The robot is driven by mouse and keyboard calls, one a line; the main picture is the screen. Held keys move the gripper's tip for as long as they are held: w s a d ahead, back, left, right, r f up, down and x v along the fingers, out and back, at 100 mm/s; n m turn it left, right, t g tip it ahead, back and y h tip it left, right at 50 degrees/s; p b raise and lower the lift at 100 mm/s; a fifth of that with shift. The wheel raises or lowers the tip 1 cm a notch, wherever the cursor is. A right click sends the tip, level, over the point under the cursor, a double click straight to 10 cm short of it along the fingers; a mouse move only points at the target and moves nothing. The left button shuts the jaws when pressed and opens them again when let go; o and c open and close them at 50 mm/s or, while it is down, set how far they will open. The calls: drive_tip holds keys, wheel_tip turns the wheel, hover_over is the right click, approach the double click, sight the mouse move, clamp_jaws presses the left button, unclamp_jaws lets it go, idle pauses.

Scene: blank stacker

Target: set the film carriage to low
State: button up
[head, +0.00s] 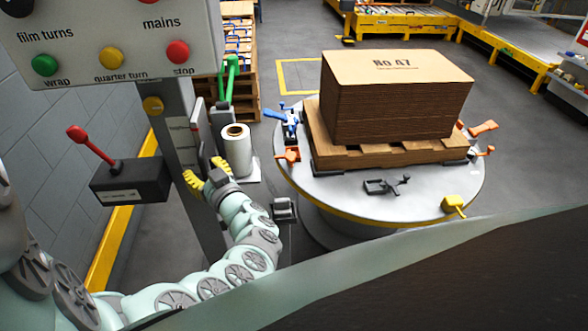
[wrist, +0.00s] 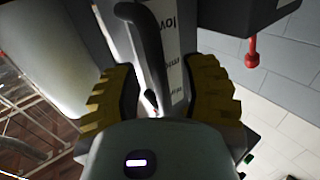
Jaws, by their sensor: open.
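The film carriage (head: 221,118) is a grey bracket on the mast, beside the white film roll (head: 236,151). The mast (head: 170,112) carries a strip of height labels, partly hidden in the head view. My gripper (head: 206,172) has yellow-padded fingers and is open at the mast. In the wrist view, a dark curved handle (wrist: 150,50) runs between my open fingers (wrist: 160,92). I cannot tell whether they touch it. The carriage's exact height setting is unclear.
A black box with a red lever (head: 88,144) stands left of the mast. A button panel (head: 115,35) hangs above. The turntable (head: 335,185) at right bears a pallet and a carton stack (head: 395,105). A yellow rail (head: 125,215) runs along the left wall.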

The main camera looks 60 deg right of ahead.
idle(0.3)
clamp_jaws()
idle(0.5)
